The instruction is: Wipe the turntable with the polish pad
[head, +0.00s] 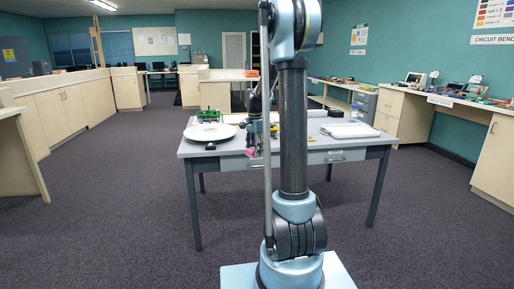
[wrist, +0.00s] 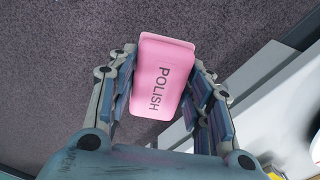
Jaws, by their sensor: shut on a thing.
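The pink polish pad (wrist: 160,85), marked POLISH, is held between the two fingers of my gripper (wrist: 168,82) in the wrist view. In the head view the pad (head: 251,152) shows as a small pink patch by the table's front edge, below my gripper (head: 252,146). Floor carpet lies behind the pad in the wrist view. The turntable (head: 211,132) is a wide pale disc on the left part of the grey table (head: 225,148). The pad is to the right of the turntable and apart from it. My arm hides part of the table's middle.
A green item (head: 209,114) stands behind the turntable, and a small dark object (head: 210,146) lies at its front. A white tray-like item (head: 350,130) lies on the table's right side. Carpeted floor (head: 120,200) is open left of the table.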

